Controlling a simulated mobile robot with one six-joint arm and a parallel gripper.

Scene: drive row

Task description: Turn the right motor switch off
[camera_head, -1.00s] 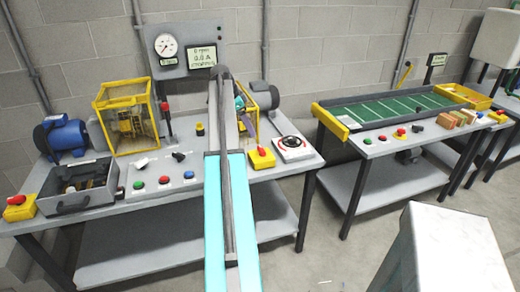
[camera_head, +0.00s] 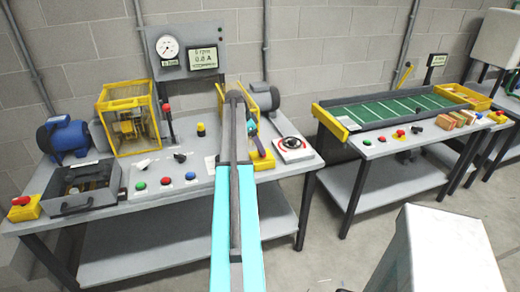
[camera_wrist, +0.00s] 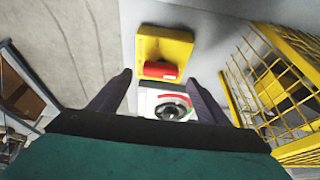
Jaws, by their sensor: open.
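The right motor switch is a yellow box (camera_head: 263,160) with a red handle. It stands at the front right of the left bench, left of a white plate with a round dial (camera_head: 293,143). My arm partly covers it in the head view. In the wrist view the yellow box (camera_wrist: 165,42) lies ahead, with its red handle (camera_wrist: 160,70) appearing between my fingertips. My gripper (camera_wrist: 158,78) is open and empty; contact with the handle cannot be told. The dial (camera_wrist: 172,108) shows between the fingers. The grey right motor (camera_head: 265,98) stands behind.
A yellow cage (camera_wrist: 275,85) stands close on the right in the wrist view. Several push buttons (camera_head: 165,180) and a grey open box (camera_head: 80,188) are on the bench further left. Another yellow switch box (camera_head: 22,207) sits at the far left. A second bench is on the right.

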